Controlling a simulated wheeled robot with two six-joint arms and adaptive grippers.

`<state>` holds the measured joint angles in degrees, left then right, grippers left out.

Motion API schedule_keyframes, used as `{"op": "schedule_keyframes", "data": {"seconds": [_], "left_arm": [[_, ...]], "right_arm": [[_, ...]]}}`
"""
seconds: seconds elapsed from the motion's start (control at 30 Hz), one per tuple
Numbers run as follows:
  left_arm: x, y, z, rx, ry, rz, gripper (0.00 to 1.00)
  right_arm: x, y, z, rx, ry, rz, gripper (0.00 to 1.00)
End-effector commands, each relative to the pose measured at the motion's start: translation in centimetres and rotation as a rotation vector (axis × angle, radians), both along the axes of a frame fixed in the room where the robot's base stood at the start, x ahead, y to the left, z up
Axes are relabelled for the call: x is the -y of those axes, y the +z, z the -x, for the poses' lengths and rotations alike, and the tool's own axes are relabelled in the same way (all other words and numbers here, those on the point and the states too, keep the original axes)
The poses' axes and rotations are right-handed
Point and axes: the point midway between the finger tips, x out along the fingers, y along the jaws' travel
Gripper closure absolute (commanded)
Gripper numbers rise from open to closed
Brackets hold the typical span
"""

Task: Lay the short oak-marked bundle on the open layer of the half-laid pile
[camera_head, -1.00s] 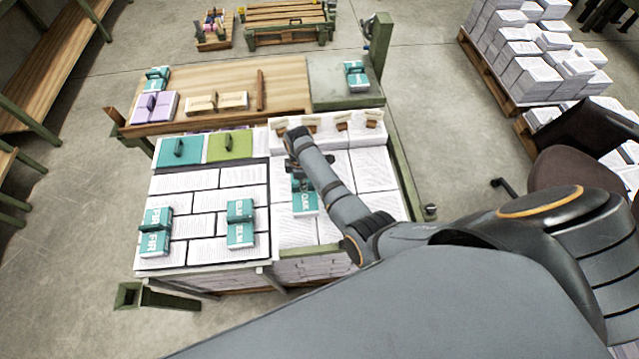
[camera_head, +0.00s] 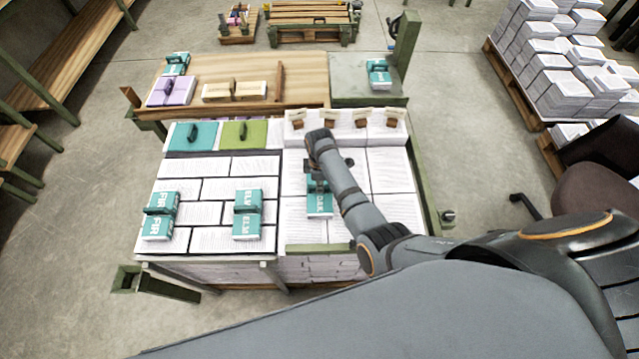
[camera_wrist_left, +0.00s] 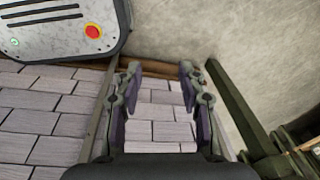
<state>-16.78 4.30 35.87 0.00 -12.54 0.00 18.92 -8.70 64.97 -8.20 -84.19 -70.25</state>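The oak-marked bundle (camera_head: 320,206) is teal and white with its label facing up. It is over the right part of the white paper pile (camera_head: 391,171), near its front; I cannot tell whether it touches the layer. My right gripper (camera_head: 318,182) is over the rear of this bundle and appears shut on it; my wrist hides the fingertips. My left gripper (camera_wrist_left: 158,95) shows only in the left wrist view, with its fingers apart and nothing between them.
Teal bundles marked FIR (camera_head: 157,228) and ELM (camera_head: 246,227) lie on the left part of the pile. A teal pad (camera_head: 181,139) and a green pad (camera_head: 255,136) lie behind. Several wood-topped stacks (camera_head: 386,131) line the right rear. A green beam (camera_head: 318,248) edges the front.

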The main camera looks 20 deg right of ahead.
Motion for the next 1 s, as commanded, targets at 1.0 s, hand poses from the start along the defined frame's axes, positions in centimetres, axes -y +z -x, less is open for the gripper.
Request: {"op": "schedule_keyframes", "data": {"seconds": [1.0], "left_arm": [[-0.5, 9.3, 0.8, -0.012, -0.002, -0.006, 0.6]], "right_arm": [[0.0, 8.8, 0.0, 0.0, 0.0, 0.001, 0.63]]}}
